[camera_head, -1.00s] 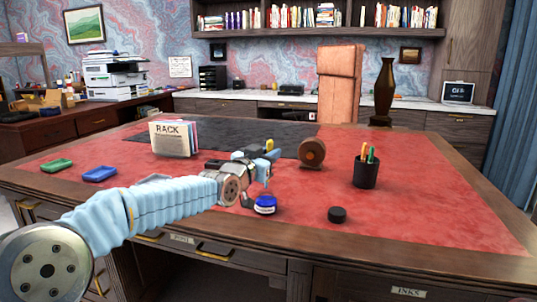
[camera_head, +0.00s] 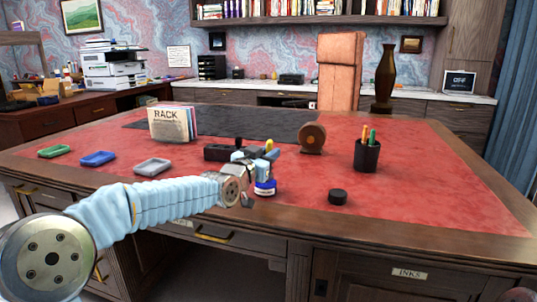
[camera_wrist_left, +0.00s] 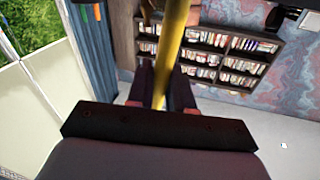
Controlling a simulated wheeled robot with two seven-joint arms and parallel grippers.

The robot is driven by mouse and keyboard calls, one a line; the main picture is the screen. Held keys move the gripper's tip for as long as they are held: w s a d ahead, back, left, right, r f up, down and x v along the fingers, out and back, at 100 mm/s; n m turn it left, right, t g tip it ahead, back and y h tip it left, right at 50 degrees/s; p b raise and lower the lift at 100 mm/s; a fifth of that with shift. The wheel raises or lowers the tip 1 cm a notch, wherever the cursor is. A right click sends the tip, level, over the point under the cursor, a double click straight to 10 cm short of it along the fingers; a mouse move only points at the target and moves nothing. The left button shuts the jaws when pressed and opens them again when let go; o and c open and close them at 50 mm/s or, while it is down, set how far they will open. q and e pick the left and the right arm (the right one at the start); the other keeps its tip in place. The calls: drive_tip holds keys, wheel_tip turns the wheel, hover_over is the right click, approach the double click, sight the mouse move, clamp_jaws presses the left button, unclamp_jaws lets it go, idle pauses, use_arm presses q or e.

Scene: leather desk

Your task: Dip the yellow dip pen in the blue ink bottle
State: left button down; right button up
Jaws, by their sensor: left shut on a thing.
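My left gripper (camera_head: 263,168) is at the end of the pale blue arm, over the front middle of the desk. It is shut on the yellow dip pen (camera_head: 270,146), whose yellow end shows above it. In the left wrist view the yellow pen (camera_wrist_left: 173,45) runs up between the fingers. The blue ink bottle (camera_head: 265,187), with a white label, stands on the red leather just below the gripper in the picture. Its top is partly covered by the gripper. The pen's nib is hidden, so I cannot tell whether it touches the bottle. My right gripper is not in view.
A black round lid (camera_head: 337,197) lies right of the bottle. A pen cup (camera_head: 367,156) and a brown round object (camera_head: 312,138) stand behind it. Grey (camera_head: 152,166), blue (camera_head: 98,158) and green (camera_head: 53,151) trays lie left, near a rack (camera_head: 170,124). The right front is clear.

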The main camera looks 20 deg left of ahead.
use_arm(q)
drive_tip(key=shift+f+b, duration=0.65)
idle(1.1)
drive_tip(key=shift+r+p, duration=1.8)
drive_tip(key=shift+r, duration=1.8)
